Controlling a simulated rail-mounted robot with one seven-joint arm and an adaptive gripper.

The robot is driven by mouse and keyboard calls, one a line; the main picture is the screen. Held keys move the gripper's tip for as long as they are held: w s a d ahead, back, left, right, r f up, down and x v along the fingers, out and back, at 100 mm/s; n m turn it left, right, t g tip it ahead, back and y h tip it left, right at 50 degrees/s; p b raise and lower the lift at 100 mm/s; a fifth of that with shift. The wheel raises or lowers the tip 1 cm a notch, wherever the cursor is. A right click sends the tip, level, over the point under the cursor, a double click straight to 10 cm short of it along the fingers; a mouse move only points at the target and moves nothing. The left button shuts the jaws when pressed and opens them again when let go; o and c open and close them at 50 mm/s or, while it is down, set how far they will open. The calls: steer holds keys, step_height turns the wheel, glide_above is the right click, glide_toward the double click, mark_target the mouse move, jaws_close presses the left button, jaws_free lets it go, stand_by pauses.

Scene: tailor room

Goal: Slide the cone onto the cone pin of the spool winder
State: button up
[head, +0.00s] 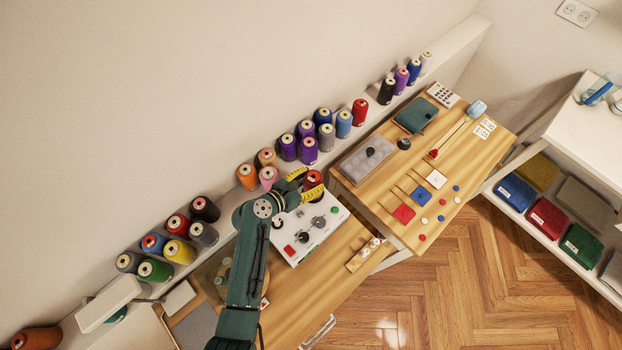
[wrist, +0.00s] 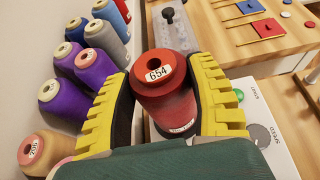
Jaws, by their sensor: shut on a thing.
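The red cone (wrist: 166,105) has a white label reading 654 around the hole in its top. My gripper (wrist: 160,76) is shut on it, with one yellow ribbed finger on each side. In the head view the red cone (head: 314,178) and my gripper (head: 307,184) are at the back edge of the white spool winder (head: 322,232). The winder's control face also shows in the wrist view (wrist: 266,112), right of the cone. The cone looks about upright. The cone pin is not visible, and I cannot tell whether the cone is around it or above it.
Thread cones stand along the wall ledge (head: 222,199), several close to my gripper, such as the pink one (head: 268,176). A wooden table (head: 378,200) with a grey box (head: 367,160) and small coloured pieces lies to the right. The floor in front is clear.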

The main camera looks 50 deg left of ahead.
steer(key=shift+f, duration=0.2)
steer(key=o, duration=1.3)
steer(key=v, duration=1.2)
